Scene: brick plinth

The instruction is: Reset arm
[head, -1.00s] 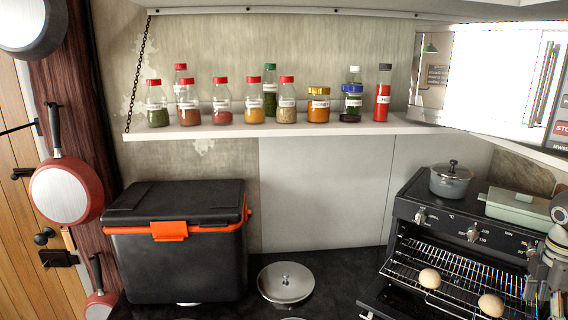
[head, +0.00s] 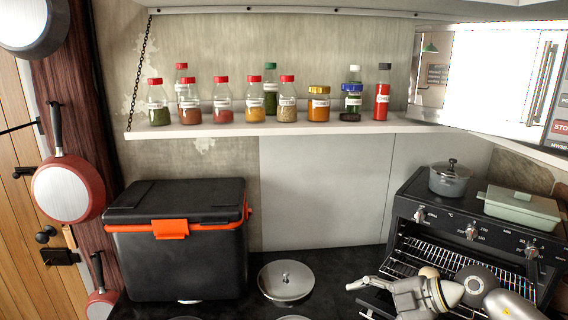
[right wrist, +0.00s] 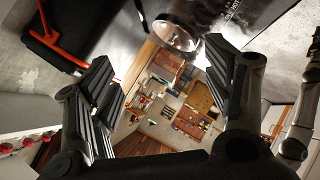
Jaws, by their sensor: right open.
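My right gripper (head: 362,298) shows at the lower right of the head view, in front of the open oven, its fingers pointing left. In the right wrist view its two fingers (right wrist: 158,58) are spread wide with nothing between them. My left gripper is in neither view. My right arm hides much of the oven rack (head: 455,262). One egg (head: 428,272) on the rack is partly visible behind the arm.
A black cooler (head: 175,250) with an orange latch stands left, beside a round metal lid (head: 286,281). Spice jars line a shelf (head: 290,128) above. A grey pot (head: 450,178) and green dish (head: 521,208) sit on the oven (head: 440,215). A microwave (head: 490,75) hangs upper right.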

